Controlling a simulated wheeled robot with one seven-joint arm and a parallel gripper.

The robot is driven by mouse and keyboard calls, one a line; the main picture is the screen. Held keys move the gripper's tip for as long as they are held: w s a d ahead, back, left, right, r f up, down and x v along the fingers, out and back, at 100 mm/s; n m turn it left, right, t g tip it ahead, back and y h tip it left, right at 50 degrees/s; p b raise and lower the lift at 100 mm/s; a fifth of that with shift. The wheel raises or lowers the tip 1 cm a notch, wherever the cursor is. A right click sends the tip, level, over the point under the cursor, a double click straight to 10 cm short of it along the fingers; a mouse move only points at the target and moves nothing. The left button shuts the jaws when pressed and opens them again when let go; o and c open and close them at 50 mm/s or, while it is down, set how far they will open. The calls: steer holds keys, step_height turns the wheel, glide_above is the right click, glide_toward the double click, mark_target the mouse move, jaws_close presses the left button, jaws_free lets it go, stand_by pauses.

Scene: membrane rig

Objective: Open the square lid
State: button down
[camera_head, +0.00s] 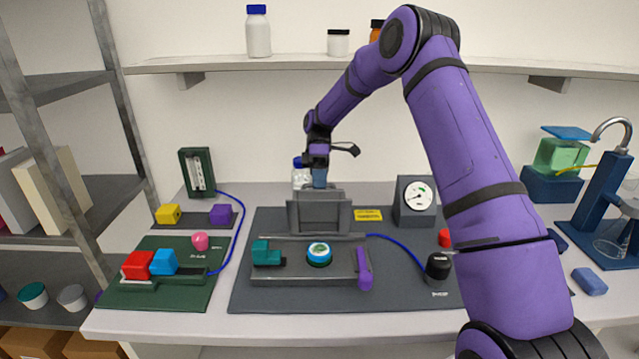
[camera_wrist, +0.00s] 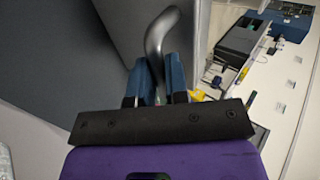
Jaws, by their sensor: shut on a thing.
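The square lid (camera_head: 319,217) is a grey framed panel. It stands roughly upright at the back of the low grey base (camera_head: 300,279), its recessed face toward the head camera. A round blue-rimmed disc (camera_head: 319,254) lies uncovered in the base. My gripper (camera_head: 319,180) is at the lid's upper edge, coming from above and behind. In the wrist view, the blue fingers of my gripper (camera_wrist: 157,78) are shut on a curved grey handle (camera_wrist: 156,38) beside a broad dark grey surface. The handle is hidden in the head view.
A teal block (camera_head: 266,253) and a purple lever (camera_head: 364,268) flank the disc. A dial gauge (camera_head: 416,199) and black knob (camera_head: 438,266) stand right. A white bottle (camera_head: 301,178) is close behind my gripper. A shelf (camera_head: 240,63) runs above.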

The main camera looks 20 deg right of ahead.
steer(key=shift+s+f, duration=0.1)
steer(key=shift+f, duration=0.15)
steer(key=c, duration=1.1)
jaws_free()
steer(key=shift+r, duration=0.1)
steer(key=v, duration=0.7)
steer(key=shift+w+r, duration=0.15)
steer(key=shift+w, duration=0.15)
steer(key=shift+s, duration=0.1)
